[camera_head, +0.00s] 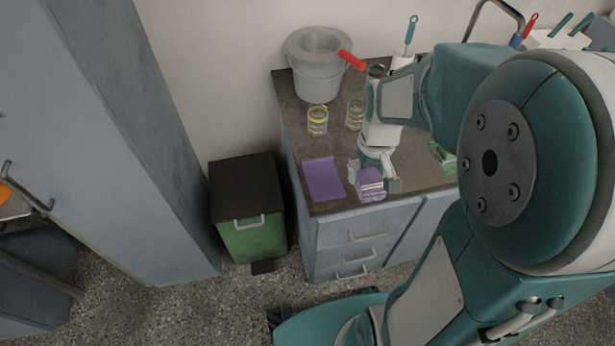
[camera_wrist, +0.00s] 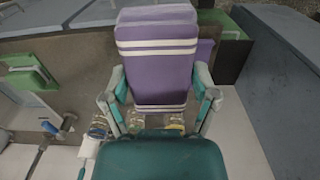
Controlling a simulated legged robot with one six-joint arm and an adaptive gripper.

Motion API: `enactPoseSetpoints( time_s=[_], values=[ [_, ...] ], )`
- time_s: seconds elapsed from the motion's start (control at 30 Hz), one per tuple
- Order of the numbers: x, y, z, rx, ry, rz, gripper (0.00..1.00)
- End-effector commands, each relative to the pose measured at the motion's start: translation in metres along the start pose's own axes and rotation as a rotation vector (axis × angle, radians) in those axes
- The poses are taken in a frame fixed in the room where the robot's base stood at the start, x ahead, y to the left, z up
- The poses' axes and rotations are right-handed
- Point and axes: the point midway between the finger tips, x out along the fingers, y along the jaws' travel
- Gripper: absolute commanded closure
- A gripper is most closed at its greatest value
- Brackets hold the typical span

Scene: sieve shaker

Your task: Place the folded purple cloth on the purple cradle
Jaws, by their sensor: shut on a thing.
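The folded purple cloth (camera_head: 370,187), a thick block with white stripes, is held between the fingers of my gripper (camera_head: 374,177). In the wrist view the cloth (camera_wrist: 157,60) stands out beyond the fingers of my gripper (camera_wrist: 160,88), which press on its two sides. The purple cradle (camera_head: 323,180) looks like a flat purple rectangle at the front left corner of the counter, with nothing on it. The held cloth is just to the right of it in the head view, near the counter's front edge. In the wrist view only a strip of the cradle (camera_wrist: 205,50) shows behind the cloth.
The dark counter (camera_head: 292,120) carries a grey bucket (camera_head: 318,80), two glass jars (camera_head: 317,120) (camera_head: 355,114) and a green holder (camera_head: 442,157) to the right. A green bin (camera_head: 252,238) with a dark lid stands on the floor left of the counter. My arm hides the counter's right part.

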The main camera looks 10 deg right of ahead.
Motion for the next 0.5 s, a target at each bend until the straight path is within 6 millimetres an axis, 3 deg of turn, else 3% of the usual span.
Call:
enactPoseSetpoints(
  time_s=[0.37,0.5],
  values=[
    [0.035,-0.048,-0.069,-0.005,-0.003,0.012,0.67],
    [0.058,-0.058,-0.087,-0.003,-0.006,0.013,0.67]
  ],
)
